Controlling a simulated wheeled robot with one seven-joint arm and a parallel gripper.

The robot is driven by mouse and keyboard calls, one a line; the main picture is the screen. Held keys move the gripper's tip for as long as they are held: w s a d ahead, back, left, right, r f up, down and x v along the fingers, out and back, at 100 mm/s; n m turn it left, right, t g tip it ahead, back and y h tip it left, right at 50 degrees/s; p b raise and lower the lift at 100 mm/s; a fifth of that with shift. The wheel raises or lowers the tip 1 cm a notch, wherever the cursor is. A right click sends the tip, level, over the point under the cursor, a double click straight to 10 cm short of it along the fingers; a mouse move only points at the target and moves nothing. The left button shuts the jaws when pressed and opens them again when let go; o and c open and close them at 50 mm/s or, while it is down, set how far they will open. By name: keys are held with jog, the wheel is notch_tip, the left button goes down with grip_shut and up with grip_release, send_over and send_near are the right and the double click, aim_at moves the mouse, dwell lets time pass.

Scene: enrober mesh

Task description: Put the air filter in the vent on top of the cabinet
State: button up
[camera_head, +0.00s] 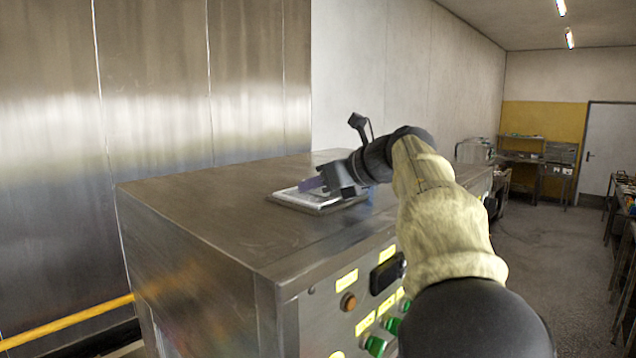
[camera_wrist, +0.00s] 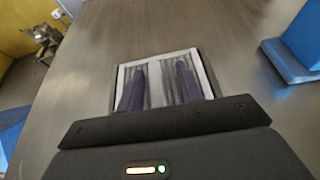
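The air filter (camera_wrist: 161,92) has a pale frame and grey pleats. It lies flat at the dark-edged vent on top of the steel cabinet (camera_head: 215,205), and it also shows in the head view (camera_head: 300,197). I cannot tell whether it is fully seated. The vent's dark rim (camera_head: 325,210) shows around it. My gripper (camera_head: 312,184) is tilted down over the filter. In the wrist view its two purple fingers (camera_wrist: 160,82) are spread apart over the pleats, with nothing seen clamped between them. I cannot tell whether the fingertips touch the filter. My arm hides the far right part of the top.
The cabinet front carries green knobs (camera_head: 375,345), an orange button (camera_head: 348,302) and yellow labels. A tall steel wall (camera_head: 150,90) stands at the left. A blue block-like object (camera_wrist: 297,45) is at the wrist view's right. The near cabinet top is clear.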

jog(key=shift+s+a+r, duration=0.1)
jog(key=shift+s+a, duration=0.05)
jog(key=shift+s, duration=0.1)
jog(key=shift+s, duration=0.15)
jog(key=b+v, duration=0.4)
jog(key=v, duration=0.7)
jog(key=shift+s+d+r, duration=0.1)
jog(key=shift+d+r, duration=0.1)
jog(key=shift+d, duration=0.25)
jog(key=shift+a, duration=0.1)
dwell(0.7)
